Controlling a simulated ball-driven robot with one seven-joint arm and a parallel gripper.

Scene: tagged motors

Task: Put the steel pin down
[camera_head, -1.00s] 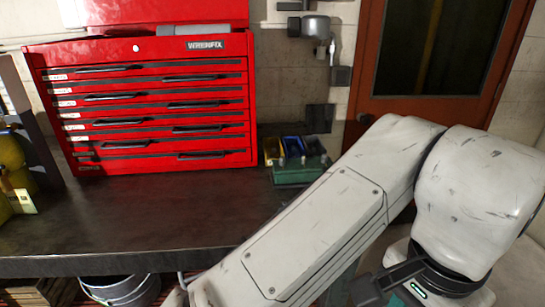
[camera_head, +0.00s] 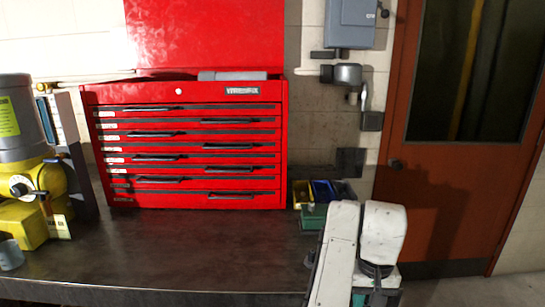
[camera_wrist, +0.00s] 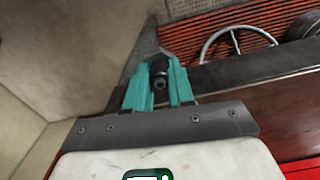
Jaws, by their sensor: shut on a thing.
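The steel pin (camera_wrist: 160,76) is a small dark cylinder held between the two teal fingers of my gripper (camera_wrist: 164,64) in the wrist view. The fingers are closed against it on both sides. Its end facing the camera shows, while its far end is hidden. In the head view my arm is at the lower right and my fingertips and the pin cannot be made out.
A dark workbench (camera_head: 190,262) has clear room in front of a red tool chest (camera_head: 196,140). Small coloured bins (camera_head: 314,215) stand right of the chest. A yellow machine (camera_head: 28,205) and a grey cup (camera_head: 10,256) are at left. A spoked ring (camera_wrist: 210,46) shows in the wrist view.

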